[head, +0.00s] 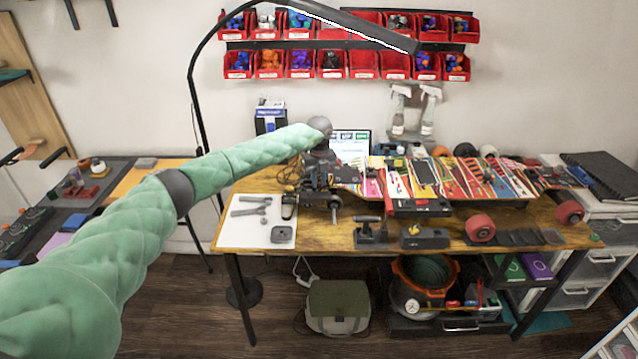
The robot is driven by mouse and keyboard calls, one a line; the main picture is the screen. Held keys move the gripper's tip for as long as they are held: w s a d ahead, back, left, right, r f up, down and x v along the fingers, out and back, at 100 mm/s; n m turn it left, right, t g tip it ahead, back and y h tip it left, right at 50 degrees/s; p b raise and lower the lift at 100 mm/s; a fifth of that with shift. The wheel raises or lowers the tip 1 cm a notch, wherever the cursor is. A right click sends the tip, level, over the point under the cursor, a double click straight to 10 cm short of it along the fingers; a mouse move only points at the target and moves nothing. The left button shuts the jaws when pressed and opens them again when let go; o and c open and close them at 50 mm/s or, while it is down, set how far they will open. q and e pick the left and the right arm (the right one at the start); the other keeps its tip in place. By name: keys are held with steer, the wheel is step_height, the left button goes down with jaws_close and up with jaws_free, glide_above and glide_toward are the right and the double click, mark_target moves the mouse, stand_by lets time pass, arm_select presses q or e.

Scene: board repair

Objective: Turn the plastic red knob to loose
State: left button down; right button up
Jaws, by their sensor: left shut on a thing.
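My left arm, in a green padded cover, reaches in from the left to the back left of the wooden workbench (330,238). My left gripper (318,182) is dark and small here, at the left end of the colourful skateboard deck (470,182). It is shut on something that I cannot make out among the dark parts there. I cannot pick out the plastic red knob; it may be hidden by the gripper or the dark parts. A metal truck with a wheel (335,207) sits just below the gripper. My right gripper is not in view.
A white mat (255,236) with grey tools lies at the bench's left. A black clamp-like tool (370,232), a dark block (424,238) and red wheels (480,228) line the front edge. A lamp arm (360,28) arches above. Red bins (363,64) hang behind.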

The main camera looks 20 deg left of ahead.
mark_target(319, 183)
arm_select(q)
steer(key=n, duration=0.3)
steer(key=shift+b, duration=0.35)
steer(key=shift+n, duration=0.8)
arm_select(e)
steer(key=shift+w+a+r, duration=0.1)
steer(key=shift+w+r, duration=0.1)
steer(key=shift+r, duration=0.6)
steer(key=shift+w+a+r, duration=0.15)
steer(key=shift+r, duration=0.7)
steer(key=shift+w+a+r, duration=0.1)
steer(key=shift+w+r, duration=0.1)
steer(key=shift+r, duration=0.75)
arm_select(q)
steer(key=c, duration=1.3)
jaws_free()
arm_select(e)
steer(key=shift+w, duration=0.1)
arm_select(q)
steer(key=shift+r+b, duration=0.25)
steer(key=shift+b, duration=0.05)
step_height(319, 183, up, 6)
steer(key=shift+f+b, duration=0.1)
steer(key=shift+b, duration=0.9)
steer(key=shift+r, duration=0.7)
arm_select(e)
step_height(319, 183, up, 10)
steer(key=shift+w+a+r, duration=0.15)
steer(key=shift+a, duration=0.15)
